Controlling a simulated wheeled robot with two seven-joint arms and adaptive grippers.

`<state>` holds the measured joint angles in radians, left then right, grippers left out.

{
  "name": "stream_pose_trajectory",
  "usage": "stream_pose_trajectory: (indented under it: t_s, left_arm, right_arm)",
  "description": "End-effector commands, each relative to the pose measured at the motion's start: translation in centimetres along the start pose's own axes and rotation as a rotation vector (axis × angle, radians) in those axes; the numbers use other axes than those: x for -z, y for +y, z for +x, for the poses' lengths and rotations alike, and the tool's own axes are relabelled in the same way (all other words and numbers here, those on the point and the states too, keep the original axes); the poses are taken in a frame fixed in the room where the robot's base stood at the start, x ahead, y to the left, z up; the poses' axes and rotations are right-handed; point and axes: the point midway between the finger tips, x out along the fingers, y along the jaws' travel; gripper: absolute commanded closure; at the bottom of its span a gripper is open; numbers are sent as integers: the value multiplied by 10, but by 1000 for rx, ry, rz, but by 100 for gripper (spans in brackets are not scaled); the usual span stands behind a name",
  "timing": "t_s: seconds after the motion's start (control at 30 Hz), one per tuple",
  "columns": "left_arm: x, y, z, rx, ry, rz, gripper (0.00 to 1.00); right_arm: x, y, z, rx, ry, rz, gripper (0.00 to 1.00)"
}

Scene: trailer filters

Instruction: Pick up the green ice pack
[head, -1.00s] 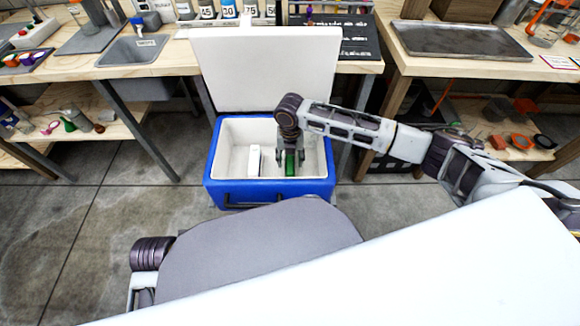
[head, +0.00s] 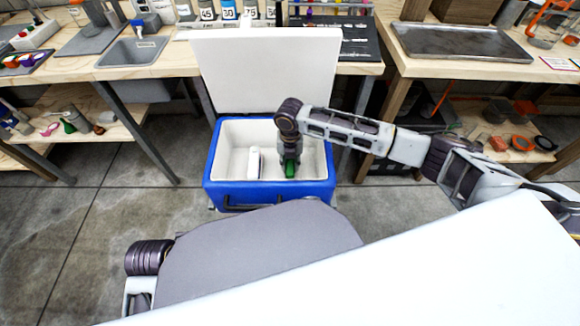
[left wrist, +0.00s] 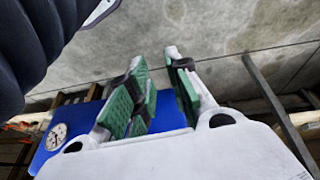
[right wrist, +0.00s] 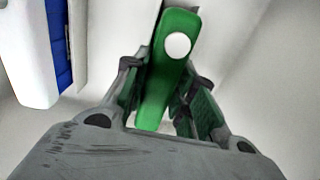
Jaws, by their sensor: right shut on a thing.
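The green ice pack (head: 290,173) is inside the blue cooler (head: 270,193), in the right part of its white interior. My right gripper (head: 289,162) reaches down into the cooler and is shut on the pack. In the right wrist view the green pack (right wrist: 170,70), with a white round spot, stands between the two fingers. Whether its lower end touches the cooler floor cannot be told. My left gripper (left wrist: 158,62) shows in the left wrist view with its fingers apart and nothing between them.
A white block (head: 254,162) stands in the cooler left of the green pack. The cooler's white lid (head: 268,68) is open and upright behind it. Wooden benches with a sink (head: 133,50) and a metal tray (head: 458,40) flank it. The floor at left is clear.

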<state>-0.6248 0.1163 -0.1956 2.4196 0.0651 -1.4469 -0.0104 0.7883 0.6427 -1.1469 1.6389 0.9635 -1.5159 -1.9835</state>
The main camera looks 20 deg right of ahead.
Motion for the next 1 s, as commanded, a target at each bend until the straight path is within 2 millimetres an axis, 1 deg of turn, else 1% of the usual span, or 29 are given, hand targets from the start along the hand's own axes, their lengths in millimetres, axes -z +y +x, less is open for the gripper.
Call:
stream_pose_trajectory:
  t_s: [0.03, 0.07, 0.1, 0.37, 0.57, 0.67, 0.87, 0.93, 1.0]
  left_arm:
    - [1, 0, 0, 1, 2, 0, 81]
    - [1, 0, 0, 1, 3, 0, 81]
    - [2, 0, 0, 1, 3, 0, 81]
    - [1, 0, 0, 0, 2, -1, 81]
    - [-3, 1, 0, -2, -8, -4, 81]
    - [-6, 1, 2, -1, -16, -5, 81]
    - [-13, -1, 14, 3, -47, -7, 81]
    - [-8, -4, 21, 10, -48, -6, 81]
    - [-9, -6, 26, 13, -56, -8, 81]
  right_arm:
    - [0, 0, 0, 0, 0, 0, 96]
    - [0, 0, 0, 0, 0, 0, 100]
    - [0, 0, 0, 0, 0, 0, 100]
    - [0, 0, -1, -1, -1, 0, 100]
    - [-1, 0, -8, -2, -2, 0, 100]
    - [-1, 0, -16, -2, -3, 0, 100]
    - [-1, 0, -40, -2, -2, 1, 100]
    - [-1, 0, -51, -2, -2, 0, 100]
    - [-1, 0, -61, -1, -2, 0, 100]
